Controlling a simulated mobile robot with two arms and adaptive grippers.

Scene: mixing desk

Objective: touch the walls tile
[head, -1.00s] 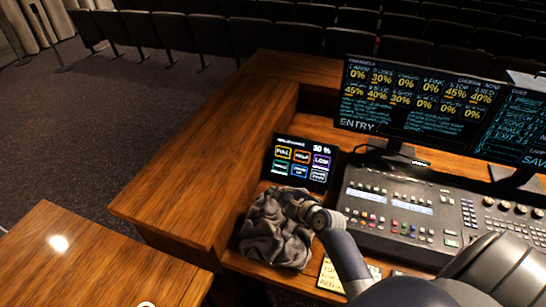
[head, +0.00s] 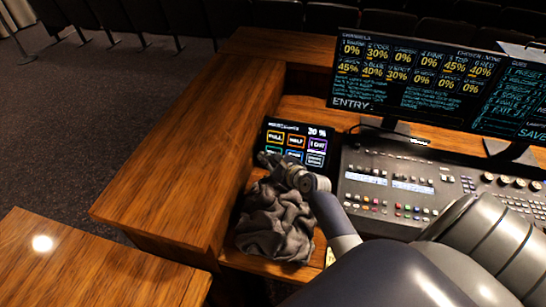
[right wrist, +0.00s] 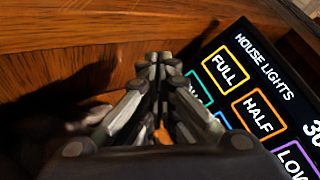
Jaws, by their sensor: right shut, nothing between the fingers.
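A dark touch panel (head: 268,136) headed House Lights stands upright behind a crumpled grey cloth. It also shows in the right wrist view (right wrist: 206,50). Its top row reads FULL (right wrist: 225,67), HALF (right wrist: 258,112) and LOW (right wrist: 292,160). The lower row has a green-edged tile (right wrist: 192,85), a blue-edged tile (head: 293,156) and a pale-edged tile (head: 316,160). I cannot read which one is walls; the green one is partly hidden by my gripper. My right gripper (head: 268,158) is shut and empty, its tips before the panel's lower left. Contact cannot be told. My left gripper is out of view.
The grey cloth (head: 275,222) lies below my right gripper. A mixing console (head: 395,185) and a wide monitor (head: 430,80) stand to the right. A raised wooden ledge (head: 185,150) runs along the left. A second monitor (head: 515,95) is at the far right.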

